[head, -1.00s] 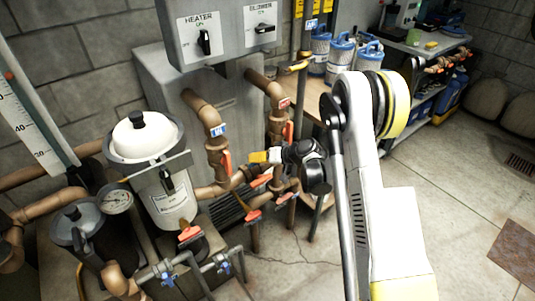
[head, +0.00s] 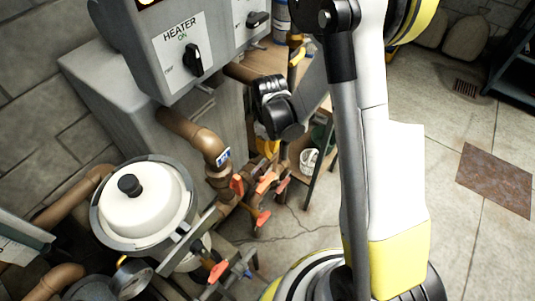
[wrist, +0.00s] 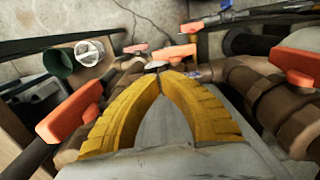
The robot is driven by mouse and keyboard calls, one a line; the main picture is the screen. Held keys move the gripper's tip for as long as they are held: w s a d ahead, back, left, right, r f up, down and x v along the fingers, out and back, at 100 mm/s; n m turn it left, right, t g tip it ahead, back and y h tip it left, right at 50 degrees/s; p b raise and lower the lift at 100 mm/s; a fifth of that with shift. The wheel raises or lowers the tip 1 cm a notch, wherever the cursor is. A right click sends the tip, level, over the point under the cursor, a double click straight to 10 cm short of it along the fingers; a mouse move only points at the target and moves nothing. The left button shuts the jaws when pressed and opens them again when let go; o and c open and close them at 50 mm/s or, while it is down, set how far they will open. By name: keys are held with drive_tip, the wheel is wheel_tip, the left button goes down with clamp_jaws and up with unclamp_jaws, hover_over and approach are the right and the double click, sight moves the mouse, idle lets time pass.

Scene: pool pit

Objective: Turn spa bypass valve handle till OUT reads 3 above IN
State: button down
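Several orange valve handles sit on the brown pipes below the heater, among them one by the blue tag (head: 237,184), one further right (head: 266,182) and a lower one (head: 262,218). I cannot tell which is the spa bypass handle. The wrist view shows orange handles at left (wrist: 70,115), right (wrist: 298,65) and just past my fingertips (wrist: 173,52). My gripper (head: 262,140) points down over the pipes. Its yellow fingers (wrist: 165,75) converge at the tips, with nothing clearly held. The blue tag (head: 223,157) is too small to read; no IN or OUT reading is visible.
The heater control box (head: 180,55) overhangs the pipes at upper left. A white-lidded filter (head: 145,210) with a round gauge (head: 130,280) stands at left. A green cup (wrist: 58,63) and white basket (wrist: 89,52) lie past the pipes. Floor at right is open.

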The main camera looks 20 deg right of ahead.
sight(265, 182)
wheel_tip(265, 182, down, 12)
drive_tip(key=b, duration=0.5)
drive_tip(key=shift+f, duration=0.15)
drive_tip(key=shift+w, duration=0.1)
